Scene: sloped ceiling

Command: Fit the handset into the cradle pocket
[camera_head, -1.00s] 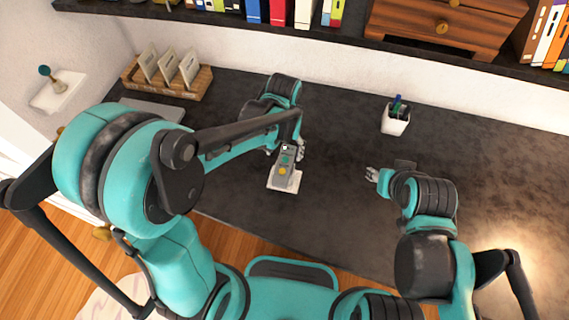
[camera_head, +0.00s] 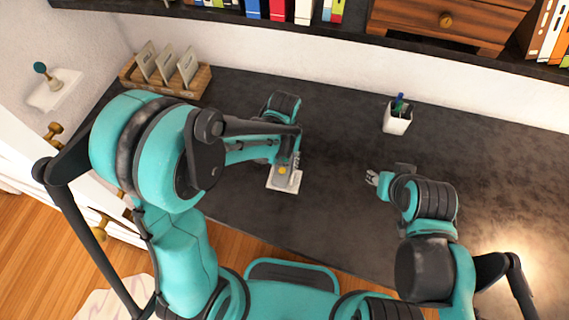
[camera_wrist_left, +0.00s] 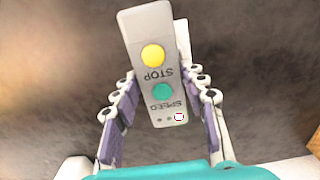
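The grey handset (camera_head: 283,176), with a yellow button, is at the white cradle (camera_head: 293,185) on the dark desk; my left arm covers its upper end. In the left wrist view the handset (camera_wrist_left: 160,75) shows yellow STOP and green SPEED buttons and looks tilted. My left gripper (camera_wrist_left: 163,92) has its fingers apart, one on each side of the handset, with gaps beside it. Whether the handset is fully seated in the pocket is hidden. My right gripper (camera_head: 371,178) is open and empty over the desk to the right.
A wooden rack (camera_head: 193,91) with upright grey plates stands at the back left. A white pen cup (camera_head: 397,119) stands at the back, right of centre. A shelf with books and a wooden drawer box (camera_head: 435,22) runs along the back. The desk's middle is clear.

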